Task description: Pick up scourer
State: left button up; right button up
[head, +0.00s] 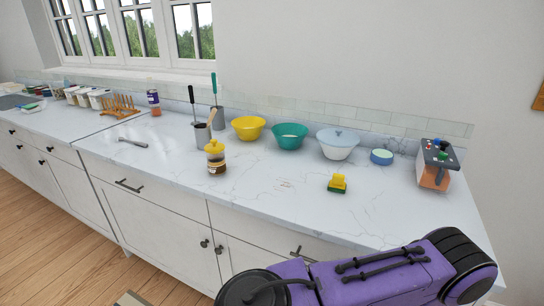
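The scourer (337,184), a small yellow and green block, lies on the white marbled countertop (270,192) near its front right part. The yellow part is on top and the green part below. Nothing touches it. A purple and black link of my arm crosses the lower right of the head view, in front of the counter. Neither of my grippers shows in this view, so their state is hidden.
A yellow-lidded jar (215,158) stands left of the scourer. Behind are a yellow bowl (248,128), teal bowl (290,137), lidded bowl (338,144) and blue container (381,157). A device with knobs (436,165) stands right. Counter around the scourer is clear.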

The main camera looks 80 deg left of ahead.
aim_at(338, 185)
jog(key=u, duration=2.3)
